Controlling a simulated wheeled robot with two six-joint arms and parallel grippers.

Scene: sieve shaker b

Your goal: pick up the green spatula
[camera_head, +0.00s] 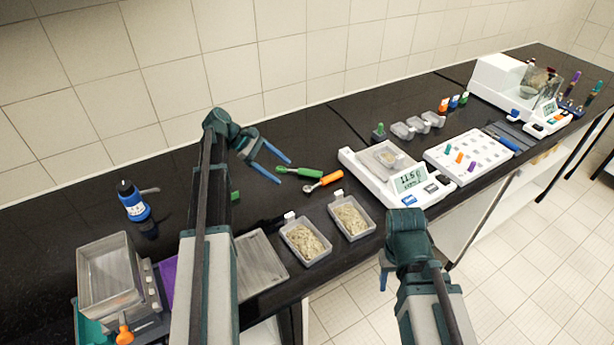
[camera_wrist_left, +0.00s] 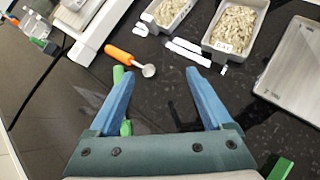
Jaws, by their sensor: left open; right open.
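The green spatula (camera_head: 311,173) lies on the black bench, left of the orange-handled scoop. In the left wrist view, parts of the green spatula (camera_wrist_left: 118,74) show beside my left-hand blue finger, which hides its middle. My left gripper (camera_head: 289,168) is open and empty, its two blue fingers pointing toward the spatula.
The orange-handled scoop (camera_head: 325,181) lies close to the spatula. Two sample trays (camera_head: 322,258) (camera_head: 371,228) stand in front, and a white balance (camera_head: 352,164) stands to the right. Bench behind the gripper is clear.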

